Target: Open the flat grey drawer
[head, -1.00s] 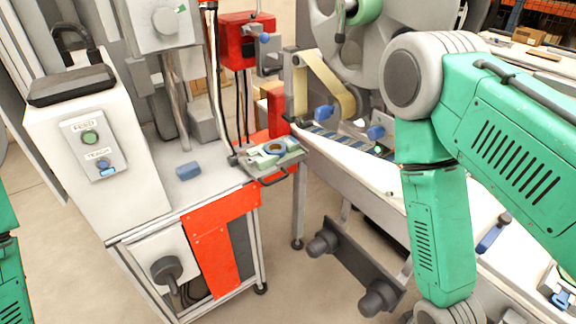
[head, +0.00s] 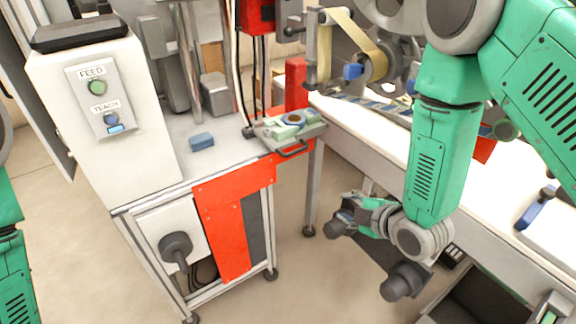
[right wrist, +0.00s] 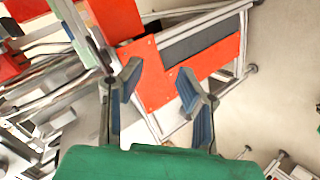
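The flat grey drawer (head: 312,131) is at the right end of the white bench top in the head view, with a dark bar handle (head: 293,151) on its front edge. Pale green parts and a ring lie on top of it. I cannot tell how far it is pulled out. My right gripper (head: 348,206) is below and to the right of the drawer, apart from the handle. In the right wrist view its two blue-grey fingers (right wrist: 160,90) are spread with nothing between them. My left gripper is out of view.
A white box with FEED and TEACH buttons (head: 100,100) stands left on the bench. A blue block (head: 201,140) lies on the bench top. An orange panel (head: 225,235) covers the bench front. A dark knob (head: 405,281) is near my right wrist. Floor between the benches is open.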

